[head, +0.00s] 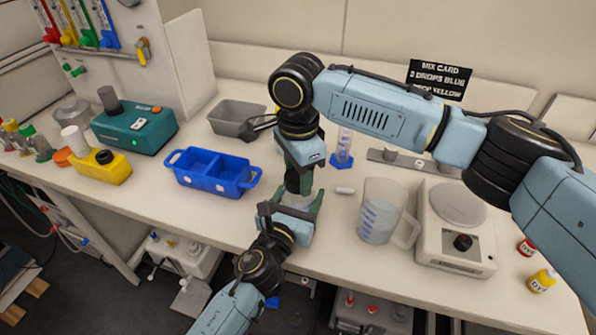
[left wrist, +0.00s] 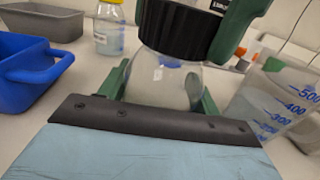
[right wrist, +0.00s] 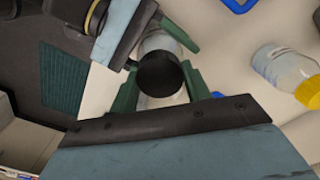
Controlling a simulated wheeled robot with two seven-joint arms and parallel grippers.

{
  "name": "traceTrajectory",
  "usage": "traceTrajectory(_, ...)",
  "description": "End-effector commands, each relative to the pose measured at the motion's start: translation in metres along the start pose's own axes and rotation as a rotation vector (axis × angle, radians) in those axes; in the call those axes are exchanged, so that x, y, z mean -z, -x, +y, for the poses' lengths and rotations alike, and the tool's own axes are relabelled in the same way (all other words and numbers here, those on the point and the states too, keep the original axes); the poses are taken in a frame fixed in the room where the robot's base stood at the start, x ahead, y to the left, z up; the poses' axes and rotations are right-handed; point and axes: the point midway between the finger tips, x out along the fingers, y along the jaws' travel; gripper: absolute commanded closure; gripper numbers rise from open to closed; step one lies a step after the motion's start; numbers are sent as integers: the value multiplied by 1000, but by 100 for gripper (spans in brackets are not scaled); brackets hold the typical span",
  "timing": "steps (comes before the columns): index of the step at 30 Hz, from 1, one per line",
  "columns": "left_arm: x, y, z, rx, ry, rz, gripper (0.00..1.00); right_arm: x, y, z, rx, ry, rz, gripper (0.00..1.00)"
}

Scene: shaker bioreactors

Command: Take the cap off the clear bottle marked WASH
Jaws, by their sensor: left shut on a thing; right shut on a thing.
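A clear bottle (left wrist: 165,80) with a wide black cap (left wrist: 178,28) stands upright at the bench's front; no WASH marking is readable. The cap sits at the bottle's top with no visible gap. My left gripper (head: 298,207) is shut on the bottle's body, with green fingers on both sides in the left wrist view (left wrist: 160,90). My right gripper (head: 299,172) comes from above and is shut on the cap. In the right wrist view the cap (right wrist: 160,73) lies between its green fingers (right wrist: 160,90). My right gripper largely hides the bottle in the head view.
A blue two-part tray (head: 212,172) stands left of the bottle, with a grey bin (head: 237,118) behind. A measuring jug (head: 384,212) and a scale (head: 458,228) stand to the right. A yellow-capped bottle (right wrist: 285,70) stands nearby. A small white stick (head: 345,190) lies close by.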

Motion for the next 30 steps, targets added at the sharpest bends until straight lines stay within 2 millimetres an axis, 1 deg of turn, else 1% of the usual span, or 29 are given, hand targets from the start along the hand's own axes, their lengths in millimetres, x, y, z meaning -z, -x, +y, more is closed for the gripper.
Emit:
traceTrajectory(4, 1, 0, 0, 0, 0, 1, 100, 0, 0, 0, 1, 37, 0, 80)
traceTrajectory(8, 1, 0, 0, 0, 0, 1, 100, -1, 0, 0, 0, 200, -3, 80)
traceTrajectory(30, 1, 0, 0, 0, 0, 1, 100, -1, 1, 0, 0, 1587, -1, 80)
